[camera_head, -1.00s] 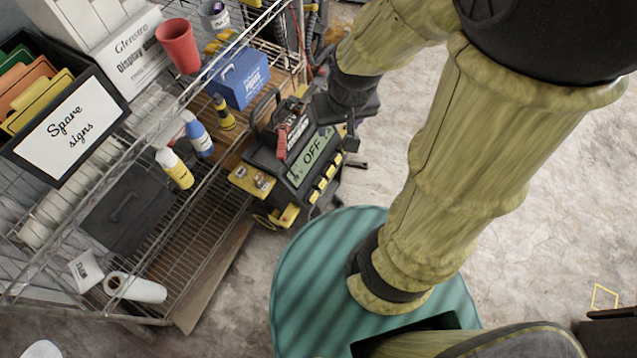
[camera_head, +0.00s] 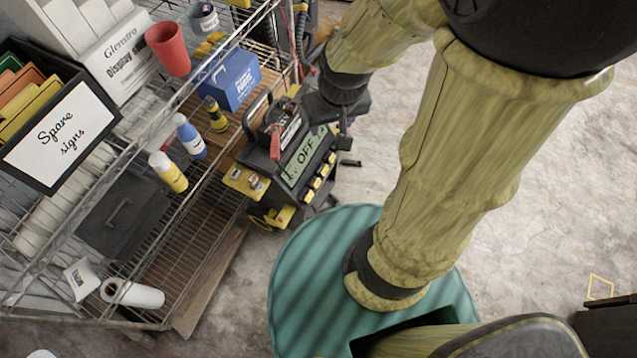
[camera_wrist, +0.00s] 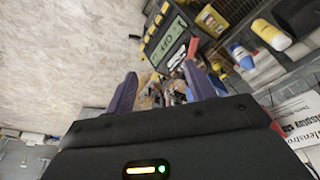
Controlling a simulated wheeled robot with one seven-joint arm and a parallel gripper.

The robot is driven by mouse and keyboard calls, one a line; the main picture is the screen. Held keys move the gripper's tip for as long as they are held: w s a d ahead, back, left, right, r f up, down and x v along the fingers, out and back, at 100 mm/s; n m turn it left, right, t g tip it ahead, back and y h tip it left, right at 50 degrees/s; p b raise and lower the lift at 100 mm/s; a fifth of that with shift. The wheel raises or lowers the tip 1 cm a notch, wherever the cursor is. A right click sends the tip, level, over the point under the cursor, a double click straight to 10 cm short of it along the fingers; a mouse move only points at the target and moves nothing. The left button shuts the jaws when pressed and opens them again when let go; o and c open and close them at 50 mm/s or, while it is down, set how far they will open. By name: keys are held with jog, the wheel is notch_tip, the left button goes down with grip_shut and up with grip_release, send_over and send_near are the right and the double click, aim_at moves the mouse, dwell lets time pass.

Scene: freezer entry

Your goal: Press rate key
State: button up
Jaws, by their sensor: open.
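A black and yellow charger-like machine (camera_head: 290,160) stands on the floor beside the shelf, its display (camera_head: 304,154) reading OFF. A row of several yellow keys (camera_head: 318,183) runs along the display's lower right side. Their labels are too small to read, so I cannot tell which is the rate key. In the wrist view the machine shows upside down, with its display (camera_wrist: 167,41) and yellow keys (camera_wrist: 150,22) beyond the fingers. My gripper (camera_wrist: 163,88) is open with purple fingers apart, touching no key. In the head view it is at the machine's upper right, its fingertips mostly hidden.
A wire shelf (camera_head: 205,265) stands left of the machine, with a blue box (camera_head: 232,80), a red cup (camera_head: 168,48), a yellow bottle (camera_head: 168,172) and a blue bottle (camera_head: 190,137). A red clamp (camera_head: 275,143) lies on the machine.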

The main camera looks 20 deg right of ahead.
grip_shut()
dwell(1.6)
